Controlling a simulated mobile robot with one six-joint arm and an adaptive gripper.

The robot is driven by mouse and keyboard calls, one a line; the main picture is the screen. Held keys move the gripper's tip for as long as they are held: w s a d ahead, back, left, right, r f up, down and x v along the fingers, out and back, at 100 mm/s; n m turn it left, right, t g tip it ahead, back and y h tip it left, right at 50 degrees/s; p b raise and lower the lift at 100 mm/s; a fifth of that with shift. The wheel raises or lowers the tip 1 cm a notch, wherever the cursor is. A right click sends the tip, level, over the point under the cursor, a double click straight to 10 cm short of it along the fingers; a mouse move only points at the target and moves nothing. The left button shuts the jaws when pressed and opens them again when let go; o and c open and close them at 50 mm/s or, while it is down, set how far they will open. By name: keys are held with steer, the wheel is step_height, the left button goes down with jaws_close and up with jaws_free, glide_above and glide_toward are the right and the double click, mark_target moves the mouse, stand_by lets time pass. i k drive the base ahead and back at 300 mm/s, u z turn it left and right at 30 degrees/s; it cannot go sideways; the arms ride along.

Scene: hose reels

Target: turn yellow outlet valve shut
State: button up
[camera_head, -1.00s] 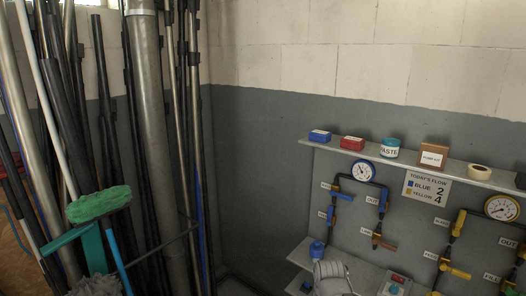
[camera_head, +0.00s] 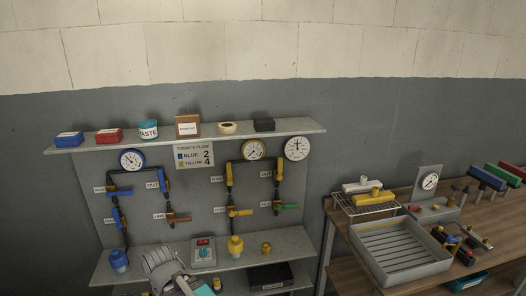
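The yellow-gauge pipe loop stands on the right half of the grey wall panel, with its yellow-rimmed gauge (camera_head: 254,150) on top. The valve beside the "OUT" label (camera_head: 265,174) has an upright yellowish handle (camera_head: 279,168) on the loop's right leg. Another upright yellow handle (camera_head: 229,173) is on the left leg. Lower down are a sideways yellow handle (camera_head: 240,212) and a sideways green handle (camera_head: 287,206). My grey arm end (camera_head: 165,270) shows at the bottom, in front of the lower shelf and apart from these valves. Its fingertips cannot be made out.
A blue-gauge (camera_head: 132,160) pipe loop is on the left. A sign (camera_head: 194,155) reads blue 2, yellow 4. The upper shelf (camera_head: 290,129) holds boxes and a tape roll. A workbench (camera_head: 490,215) with a grey tray stands right.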

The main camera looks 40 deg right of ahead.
mark_target(281, 160)
steer(key=z, duration=1.1)
